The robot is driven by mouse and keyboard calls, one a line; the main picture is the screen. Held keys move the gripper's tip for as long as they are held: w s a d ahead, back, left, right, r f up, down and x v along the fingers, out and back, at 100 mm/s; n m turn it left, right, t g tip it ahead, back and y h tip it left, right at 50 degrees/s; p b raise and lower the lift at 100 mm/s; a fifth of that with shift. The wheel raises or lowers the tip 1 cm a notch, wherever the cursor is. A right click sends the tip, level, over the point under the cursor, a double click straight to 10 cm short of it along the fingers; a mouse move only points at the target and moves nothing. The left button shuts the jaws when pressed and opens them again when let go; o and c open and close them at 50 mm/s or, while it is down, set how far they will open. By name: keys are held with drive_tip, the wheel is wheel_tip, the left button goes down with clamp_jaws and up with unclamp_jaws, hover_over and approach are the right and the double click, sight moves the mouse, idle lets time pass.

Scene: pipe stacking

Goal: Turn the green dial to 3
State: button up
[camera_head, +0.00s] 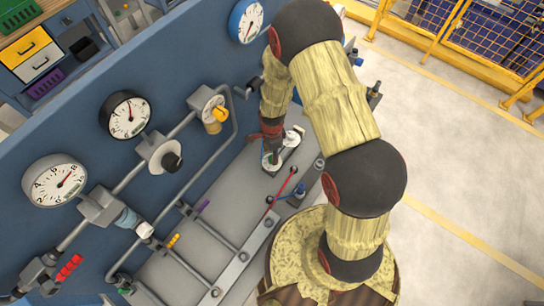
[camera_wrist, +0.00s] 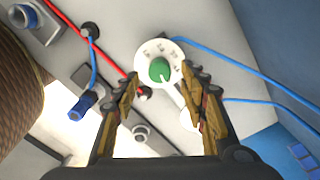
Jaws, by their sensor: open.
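The green dial (camera_wrist: 159,69) is a round green knob on a white round plate (camera_wrist: 147,50) with small dark marks, in the upper middle of the wrist view. A pale pointer line runs from the knob toward the lower right; the marks are too small to read. My gripper (camera_wrist: 162,84) is open and empty, with one finger to each side of the dial in the picture. I cannot tell whether the fingertips touch it. In the head view my gripper (camera_head: 271,152) points down at the grey bench, and the green dial cannot be made out.
Red and blue cables (camera_wrist: 240,66) run close around the dial. A blue connector (camera_wrist: 84,104) stands to its left. In the head view, a blue panel with gauges (camera_head: 125,114) and pipes fills the left. Clear floor (camera_head: 450,160) lies on the right.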

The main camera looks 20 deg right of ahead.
drive_tip(key=shift+f, duration=1.65)
drive_tip(key=shift+c, duration=0.4)
clamp_jaws()
